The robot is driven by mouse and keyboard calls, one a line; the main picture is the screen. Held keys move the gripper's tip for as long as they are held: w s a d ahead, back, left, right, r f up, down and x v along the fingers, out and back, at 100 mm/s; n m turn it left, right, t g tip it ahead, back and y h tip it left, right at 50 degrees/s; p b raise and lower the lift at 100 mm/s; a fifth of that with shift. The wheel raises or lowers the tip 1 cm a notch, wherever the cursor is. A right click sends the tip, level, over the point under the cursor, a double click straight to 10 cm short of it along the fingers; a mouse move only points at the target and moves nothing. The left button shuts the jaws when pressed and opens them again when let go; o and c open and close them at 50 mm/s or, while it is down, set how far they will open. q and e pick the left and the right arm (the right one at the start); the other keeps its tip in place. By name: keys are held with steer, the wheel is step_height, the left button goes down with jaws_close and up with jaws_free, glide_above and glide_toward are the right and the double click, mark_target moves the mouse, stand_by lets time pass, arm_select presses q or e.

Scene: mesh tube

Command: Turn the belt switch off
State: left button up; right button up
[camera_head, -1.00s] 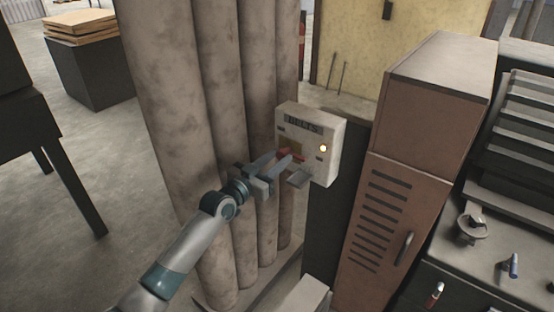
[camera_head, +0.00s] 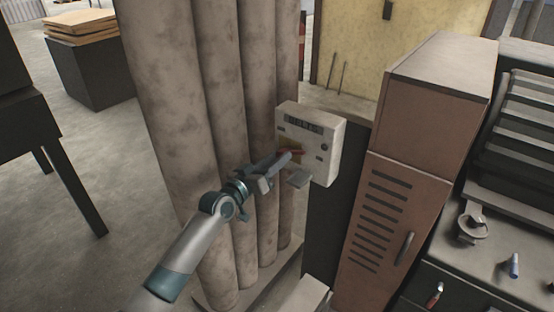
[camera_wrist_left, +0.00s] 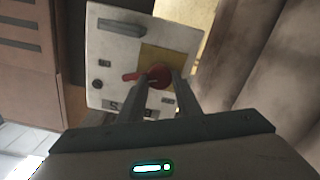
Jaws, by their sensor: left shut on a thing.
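The belt switch box (camera_head: 331,148) is a pale panel labelled along its top, beside the tall grey pipes. Its red switch handle (camera_head: 297,152) sits on a yellowish patch and is partly hidden by my gripper. My left gripper (camera_head: 285,160) reaches it from the left. In the left wrist view, the fingers (camera_wrist_left: 152,84) close on either side of the red handle (camera_wrist_left: 158,73), and its lever end points left. The lamp (camera_head: 323,147) on the panel is dark. My right gripper is not in view.
Thick pipes (camera_head: 205,120) stand directly left of the box. A brown locker (camera_head: 385,220) is close on its right. A workbench (camera_head: 500,270) with small tools is at the far right.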

arm_select(q)
steer(key=shift+a+f+n+p, duration=0.15)
steer(key=shift+n+p, duration=0.5)
steer(key=shift+n, duration=2.7)
steer(key=shift+d+f+n+p, duration=0.1)
steer(key=shift+n+p, duration=0.55)
steer(key=shift+n, duration=2.7)
steer(key=o, duration=1.1)
steer(key=shift+a, duration=0.1)
steer(key=shift+c, duration=0.2)
steer(key=b+v, duration=0.3)
steer(key=v, duration=1.4)
steer(key=shift+a, duration=0.15)
